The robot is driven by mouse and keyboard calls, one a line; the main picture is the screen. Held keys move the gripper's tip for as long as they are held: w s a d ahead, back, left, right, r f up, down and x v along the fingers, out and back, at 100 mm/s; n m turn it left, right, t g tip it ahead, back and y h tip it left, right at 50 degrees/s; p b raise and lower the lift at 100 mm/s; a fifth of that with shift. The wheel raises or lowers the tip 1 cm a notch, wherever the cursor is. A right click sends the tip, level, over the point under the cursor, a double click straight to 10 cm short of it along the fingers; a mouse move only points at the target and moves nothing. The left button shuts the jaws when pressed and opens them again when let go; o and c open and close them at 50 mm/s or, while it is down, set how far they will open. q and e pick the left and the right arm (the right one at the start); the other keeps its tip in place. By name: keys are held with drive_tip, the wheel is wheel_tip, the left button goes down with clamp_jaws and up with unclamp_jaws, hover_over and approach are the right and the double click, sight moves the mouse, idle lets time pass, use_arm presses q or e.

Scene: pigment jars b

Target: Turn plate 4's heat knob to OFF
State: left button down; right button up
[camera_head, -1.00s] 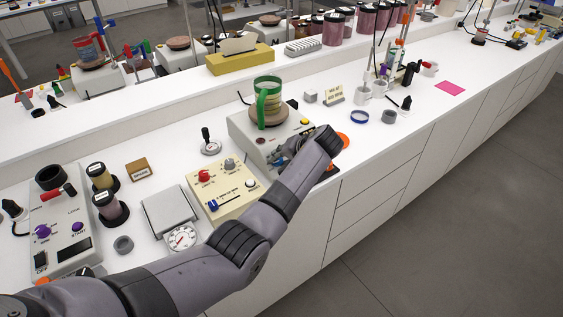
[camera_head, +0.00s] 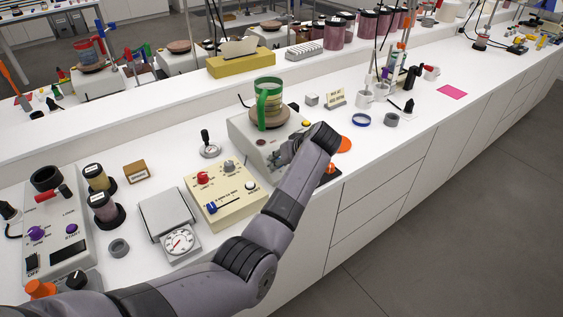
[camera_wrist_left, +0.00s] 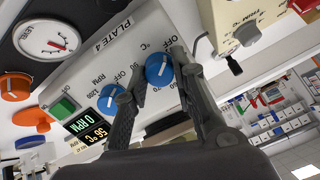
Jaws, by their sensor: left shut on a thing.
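Plate 4 (camera_head: 240,128) is a pale hotplate with a green beaker (camera_head: 268,104) on its round top. In the left wrist view its panel (camera_wrist_left: 92,58) is tilted and labelled PLATE 4. The blue heat knob (camera_wrist_left: 159,70), marked °C, lies between the fingers of my left gripper (camera_wrist_left: 160,66), which is shut on it. I cannot read its exact setting. A second blue knob (camera_wrist_left: 111,97), marked RPM, sits beside it, close to one finger. The display (camera_wrist_left: 90,130) reads 0 RPM and 56 °C. In the head view my forearm hides the knobs. My right gripper is out of view.
A cream control box (camera_head: 224,196) with red and grey knobs stands left of plate 4. A scale with a round dial (camera_head: 180,242) stands further left. A small sign (camera_head: 335,97) and a blue ring (camera_head: 360,120) lie to the right. The bench front edge is near my arm.

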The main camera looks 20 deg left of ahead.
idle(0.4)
use_arm(q)
drive_tip(key=c, duration=1.3)
unclamp_jaws()
drive_tip(key=shift+r, duration=0.1)
wheel_tip(320, 180, up, 10)
drive_tip(key=shift+f, duration=0.1)
